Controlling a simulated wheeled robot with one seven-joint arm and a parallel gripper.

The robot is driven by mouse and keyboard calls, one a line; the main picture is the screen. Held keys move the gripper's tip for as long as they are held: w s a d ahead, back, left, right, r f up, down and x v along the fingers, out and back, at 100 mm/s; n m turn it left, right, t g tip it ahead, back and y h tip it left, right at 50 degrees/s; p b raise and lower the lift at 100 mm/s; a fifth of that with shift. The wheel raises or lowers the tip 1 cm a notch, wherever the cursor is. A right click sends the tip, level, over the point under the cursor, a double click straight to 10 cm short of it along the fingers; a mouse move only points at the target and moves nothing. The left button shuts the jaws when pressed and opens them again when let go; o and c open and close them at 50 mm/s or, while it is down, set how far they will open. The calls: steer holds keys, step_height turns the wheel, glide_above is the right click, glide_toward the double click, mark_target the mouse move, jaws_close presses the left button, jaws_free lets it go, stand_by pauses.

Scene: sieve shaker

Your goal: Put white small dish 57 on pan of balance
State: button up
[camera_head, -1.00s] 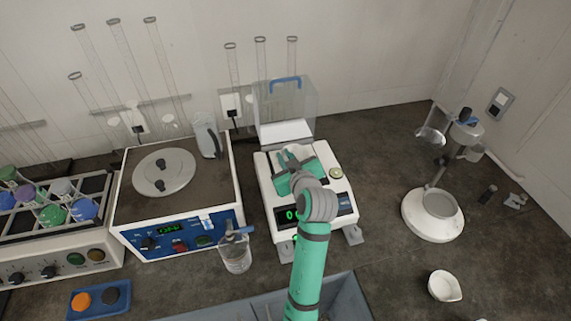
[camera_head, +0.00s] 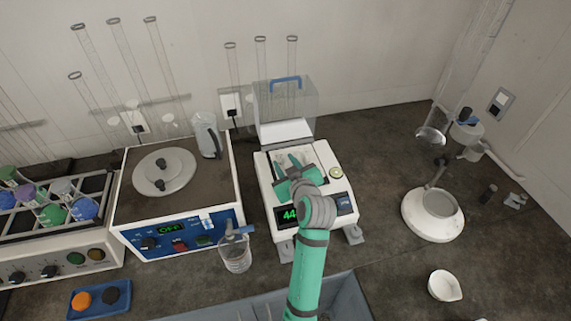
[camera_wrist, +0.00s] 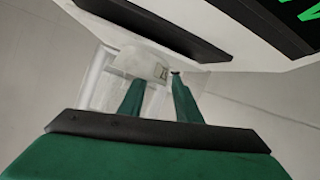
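The balance (camera_head: 268,205) stands at the middle of the bench, its clear cover raised behind it and its green display lit. My gripper (camera_head: 289,157) reaches over its weighing area, and the two fingers look parted. In the wrist view, a pale dish-like shape with a small label, likely white small dish 57 (camera_wrist: 135,63), lies just past the fingertips (camera_wrist: 155,80). The fingers do not seem closed on it. In the head view my gripper hides most of the pan, and I cannot clearly make out the dish there.
A hotplate-like device (camera_head: 215,165) with a round lid and a glass beaker (camera_head: 236,258) stand left of the balance. A white spouted dish (camera_head: 444,286) and a white round-based stand (camera_head: 432,226) are on the right. The bench between balance and stand is clear.

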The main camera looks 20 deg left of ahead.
steer(key=v, duration=1.2)
steer(key=shift+d, duration=0.2)
